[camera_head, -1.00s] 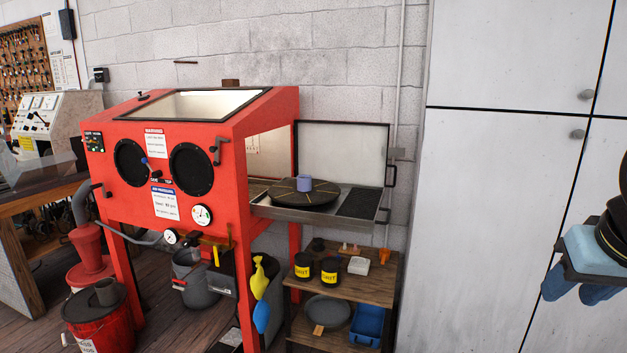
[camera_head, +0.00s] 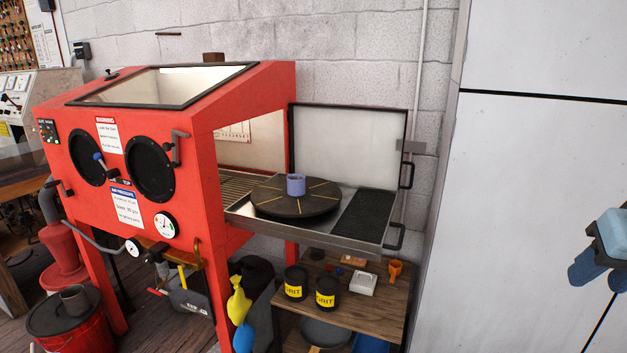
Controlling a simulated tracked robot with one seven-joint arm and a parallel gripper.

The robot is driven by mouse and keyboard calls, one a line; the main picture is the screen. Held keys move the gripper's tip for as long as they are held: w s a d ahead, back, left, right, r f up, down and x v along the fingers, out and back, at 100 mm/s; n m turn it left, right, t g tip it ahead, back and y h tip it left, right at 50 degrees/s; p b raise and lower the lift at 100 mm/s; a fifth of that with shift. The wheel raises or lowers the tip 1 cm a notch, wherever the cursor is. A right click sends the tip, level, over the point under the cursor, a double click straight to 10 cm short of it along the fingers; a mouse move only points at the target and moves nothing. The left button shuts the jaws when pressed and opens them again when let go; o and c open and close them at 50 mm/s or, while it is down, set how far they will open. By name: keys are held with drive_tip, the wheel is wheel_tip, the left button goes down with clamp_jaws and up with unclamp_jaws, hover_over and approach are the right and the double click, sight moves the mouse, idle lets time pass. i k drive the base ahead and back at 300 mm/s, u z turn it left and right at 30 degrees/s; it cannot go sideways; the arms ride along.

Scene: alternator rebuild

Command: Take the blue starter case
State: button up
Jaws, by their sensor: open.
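The blue starter case (camera_head: 296,185) is a short, hollow blue-violet cylinder. It stands upright on the round black turntable (camera_head: 270,202) of the red blast cabinet, close to the middle. Its open top faces up and nothing covers it. My gripper (camera_head: 600,272), with blue fingers, shows at the right edge, partly cut off by the frame. It is open, appears empty, and is well to the right of the case, in front of the grey cabinet.
The turntable sits on a pulled-out metal tray (camera_head: 318,232) at the cabinet's open side door (camera_head: 347,143). Below, a wooden shelf (camera_head: 385,308) bears grit jars (camera_head: 327,291) and a white box (camera_head: 362,283). A tall grey cabinet (camera_head: 530,180) fills the right. A red bucket (camera_head: 75,325) stands lower left.

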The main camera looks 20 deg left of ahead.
sight(296, 182)
drive_tip(key=z, duration=0.25)
drive_tip(key=i, duration=0.15)
drive_tip(key=u, duration=2.35)
drive_tip(key=i, duration=1.75)
drive_tip(key=z, duration=2.1)
drive_tip(key=k, duration=0.35)
drive_tip(key=u, duration=0.6)
